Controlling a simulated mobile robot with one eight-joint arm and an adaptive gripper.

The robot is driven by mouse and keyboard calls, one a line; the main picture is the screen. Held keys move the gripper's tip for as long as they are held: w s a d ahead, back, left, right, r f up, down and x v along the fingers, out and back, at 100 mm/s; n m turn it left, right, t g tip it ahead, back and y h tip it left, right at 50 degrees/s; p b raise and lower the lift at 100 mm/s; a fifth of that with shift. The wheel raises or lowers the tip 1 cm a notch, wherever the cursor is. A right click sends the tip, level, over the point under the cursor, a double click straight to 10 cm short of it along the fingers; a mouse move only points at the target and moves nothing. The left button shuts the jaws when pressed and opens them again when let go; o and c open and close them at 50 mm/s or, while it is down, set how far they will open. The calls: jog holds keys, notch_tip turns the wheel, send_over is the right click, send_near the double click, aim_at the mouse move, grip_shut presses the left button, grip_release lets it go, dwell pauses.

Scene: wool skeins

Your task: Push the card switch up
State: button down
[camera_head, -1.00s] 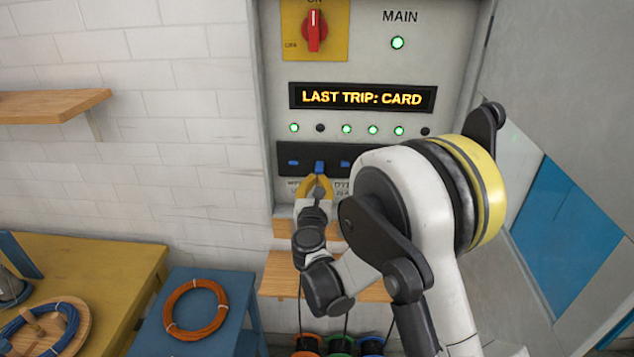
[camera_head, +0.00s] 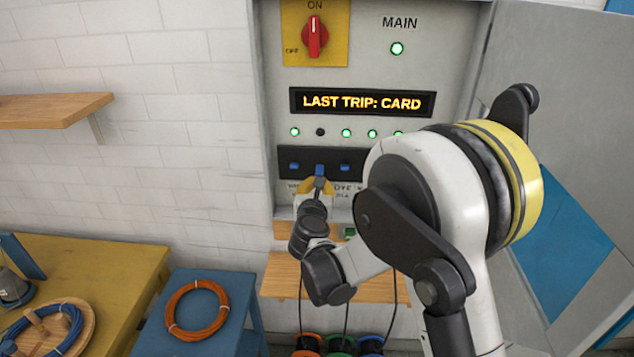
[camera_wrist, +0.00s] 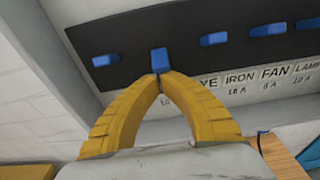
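A row of blue switches sits on a black strip in the panel. The second from the left (camera_head: 319,170) is above my gripper (camera_head: 318,181); it hangs lower than its neighbours and shows as a larger blue block (camera_wrist: 159,60) in the wrist view. Its label is hidden by my gripper. The display (camera_head: 362,102) reads "LAST TRIP: CARD". My gripper's yellow fingers (camera_wrist: 159,78) are shut, tips together just under that switch, with nothing between them. Whether they touch it I cannot tell.
The neighbouring switches (camera_wrist: 105,60) and (camera_wrist: 214,39) stand close on both sides. A red main knob (camera_head: 315,35) is at ON above. The second indicator light (camera_head: 320,132) is dark. A wooden shelf (camera_head: 285,278) juts out below the panel.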

aim_at(317, 173)
jog(key=shift+r+g, duration=0.2)
jog(key=shift+g, duration=0.1)
jog(key=g+p, duration=0.1)
jog(key=s+r+g+p, duration=0.1)
jog(key=g+p, duration=0.1)
jog(key=shift+r, duration=0.35)
jog(key=shift+r+p, duration=0.5)
jog(key=shift+r, duration=0.1)
jog(key=shift+w+a+r, duration=0.1)
jog(key=shift+w, duration=0.05)
